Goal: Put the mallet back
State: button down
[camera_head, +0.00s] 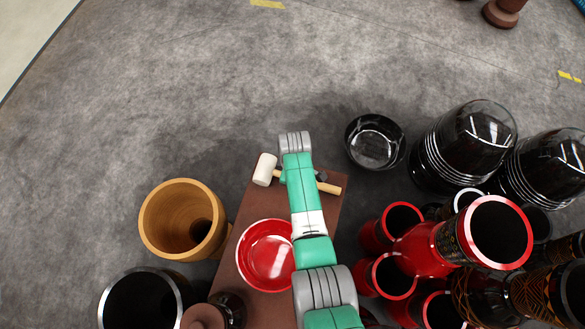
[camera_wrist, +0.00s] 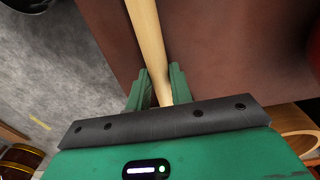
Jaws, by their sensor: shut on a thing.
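The mallet (camera_head: 265,170) has a pale barrel-shaped head and a light wooden handle. In the head view it lies across the far end of the brown tabletop (camera_head: 325,215), head to the left and handle end to the right; my arm covers the middle of the handle. In the wrist view my gripper (camera_wrist: 160,70) is shut on the mallet handle (camera_wrist: 147,32), one green finger on each side. The mallet head is out of the wrist view. I cannot tell whether the mallet touches the tabletop or hangs just above it.
A red bowl (camera_head: 262,255) sits on the tabletop beside my arm. A wooden drum (camera_head: 160,222) stands to the left, a dark drum (camera_head: 140,300) below it. A black bowl (camera_head: 375,141) and several red and black drums crowd the right.

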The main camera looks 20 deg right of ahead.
jog(key=c, duration=1.3)
grip_release()
jog(key=shift+f, duration=0.1)
jog(key=shift+o, duration=0.2)
notch_tip(320, 180, up, 12)
jog(key=p, duration=0.7)
jog(key=shift+s, duration=0.15)
jog(key=shift+d, duration=0.1)
